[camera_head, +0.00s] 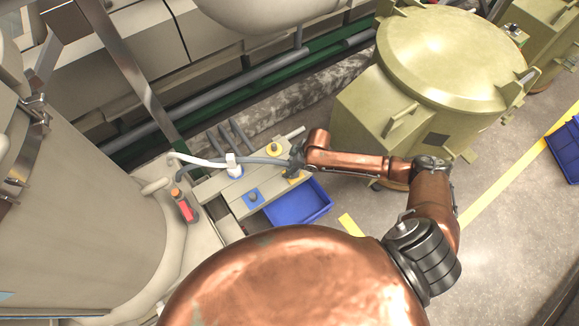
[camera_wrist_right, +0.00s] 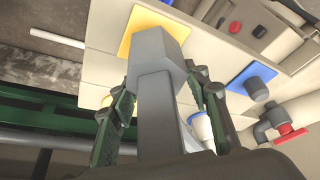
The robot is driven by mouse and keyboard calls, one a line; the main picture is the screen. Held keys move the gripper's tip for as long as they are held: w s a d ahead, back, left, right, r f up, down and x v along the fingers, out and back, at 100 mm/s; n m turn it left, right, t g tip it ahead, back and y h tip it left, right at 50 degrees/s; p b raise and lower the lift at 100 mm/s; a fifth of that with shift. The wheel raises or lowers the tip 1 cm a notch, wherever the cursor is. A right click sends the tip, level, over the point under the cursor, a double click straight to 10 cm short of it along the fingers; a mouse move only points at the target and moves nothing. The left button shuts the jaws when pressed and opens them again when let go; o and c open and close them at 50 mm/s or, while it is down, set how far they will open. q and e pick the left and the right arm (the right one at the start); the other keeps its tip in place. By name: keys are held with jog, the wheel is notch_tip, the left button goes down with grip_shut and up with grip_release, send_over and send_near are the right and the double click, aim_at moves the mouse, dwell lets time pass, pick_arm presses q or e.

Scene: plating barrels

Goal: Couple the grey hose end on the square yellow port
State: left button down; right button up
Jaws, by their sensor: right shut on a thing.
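My right gripper (camera_head: 297,160) is at the right end of the port bench in the head view. In the right wrist view the gripper (camera_wrist_right: 160,78) is shut on the grey hose end (camera_wrist_right: 158,95), a blocky piece. The square yellow port's plate (camera_wrist_right: 138,24) lies behind the hose end, and part of it shows under my gripper in the head view (camera_head: 297,177). The hose end hides the port's middle, so I cannot tell whether they touch. The grey hose (camera_head: 262,160) runs left from my gripper. My left gripper is not in view.
A white hose end (camera_head: 234,168) stands close by on the bench. A blue square port (camera_head: 252,197) and another yellow port (camera_head: 273,148) are near. A red-handled valve (camera_head: 184,207) is at left, a blue tray (camera_head: 298,203) in front, and a large yellow-green barrel (camera_head: 452,60) at right.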

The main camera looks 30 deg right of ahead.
jog(key=shift+p, duration=0.4)
dwell(0.6)
jog(key=shift+f+b, duration=0.3)
jog(key=shift+f, duration=0.3)
dwell(0.3)
jog(key=o, duration=1)
jog(key=shift+o, duration=0.2)
jog(key=p+v, duration=0.4)
jog(key=shift+w+a+r, duration=0.1)
jog(key=p+v, duration=0.7)
